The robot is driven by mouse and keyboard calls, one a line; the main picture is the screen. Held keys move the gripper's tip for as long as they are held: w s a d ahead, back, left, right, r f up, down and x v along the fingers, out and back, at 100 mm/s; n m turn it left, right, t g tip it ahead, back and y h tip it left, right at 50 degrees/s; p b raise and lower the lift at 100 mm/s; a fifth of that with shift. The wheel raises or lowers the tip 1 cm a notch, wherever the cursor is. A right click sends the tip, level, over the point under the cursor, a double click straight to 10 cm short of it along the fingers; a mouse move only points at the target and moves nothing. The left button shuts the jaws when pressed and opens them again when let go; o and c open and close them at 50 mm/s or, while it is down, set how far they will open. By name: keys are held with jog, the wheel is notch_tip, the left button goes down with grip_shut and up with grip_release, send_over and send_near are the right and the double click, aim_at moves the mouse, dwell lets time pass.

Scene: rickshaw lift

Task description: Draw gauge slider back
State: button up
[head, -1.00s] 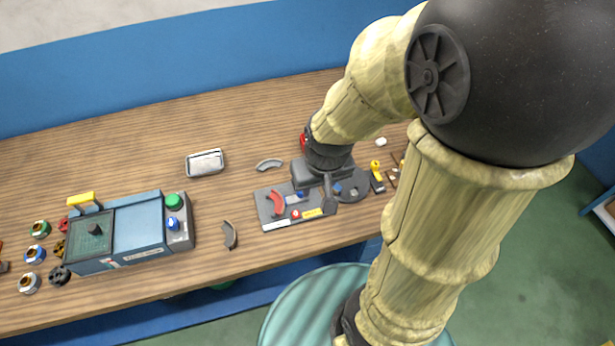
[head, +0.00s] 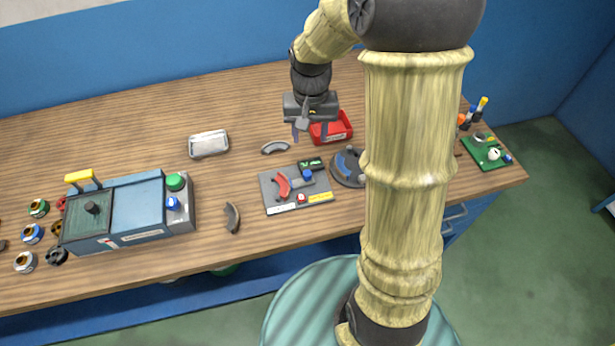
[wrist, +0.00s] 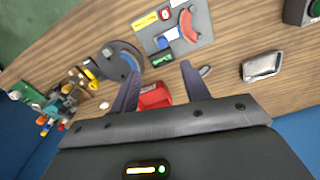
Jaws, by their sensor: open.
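A grey gauge panel (head: 272,196) lies on the wooden bench, right of the middle. It carries a red curved piece (head: 282,184), a blue block (head: 308,175), a red button (head: 301,198), a yellow label and a small green display (head: 311,164). I cannot tell for certain which part is the slider. In the wrist view the panel (wrist: 193,48) is at the top, with its blue block (wrist: 166,43) beyond the fingertips. My gripper (head: 310,134) is open and empty, raised behind the panel, fingers down and apart from it.
A red tray (head: 343,132) is beside and partly behind my gripper. A dark round base (head: 343,179) with a blue piece stands right of the panel.

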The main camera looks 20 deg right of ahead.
aim_at(307, 174)
jog(key=shift+w+f+m, duration=0.15)
jog(key=shift+w+f, duration=0.05)
jog(key=shift+w, duration=0.35)
jog(key=shift+w+f+m, duration=0.15)
jog(key=shift+w+f, duration=0.05)
jog(key=shift+w, duration=0.3)
notch_tip(307, 174, down, 18)
jog(key=shift+r+p, duration=0.25)
jog(key=shift+p, duration=0.3)
grip_shut()
